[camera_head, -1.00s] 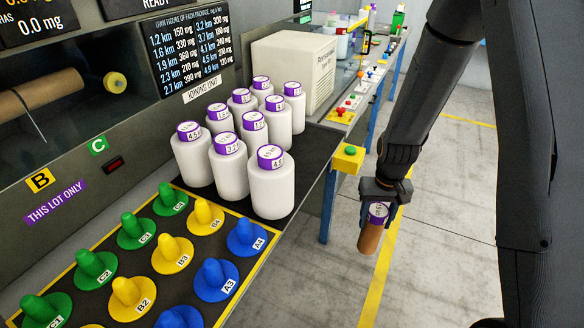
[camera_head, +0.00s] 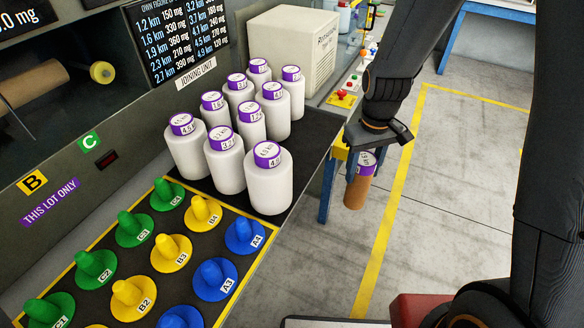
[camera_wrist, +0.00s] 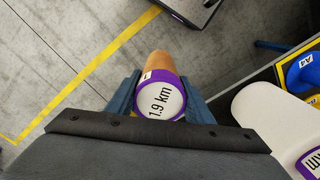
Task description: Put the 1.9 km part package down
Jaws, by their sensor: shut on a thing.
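The 1.9 km part package (camera_head: 360,185) is a brown tube with a purple-rimmed white top label. It hangs below my gripper (camera_head: 370,150), beyond the table's right edge and over the floor. In the wrist view, the package's label (camera_wrist: 161,103) reads 1.9 km, and the blue fingers of my gripper (camera_wrist: 159,98) close on it from both sides. Several white packages with purple tops, such as the front one (camera_head: 268,188), stand upright on the black mat (camera_head: 310,138) left of my gripper. One white package (camera_wrist: 268,112) shows close at right in the wrist view.
Green, yellow and blue pegs, such as A3 (camera_head: 215,278), fill the yellow-edged board (camera_head: 262,250) in front. A beige box (camera_head: 293,50) stands behind the packages. A red button (camera_head: 342,98) sits near the table's edge.

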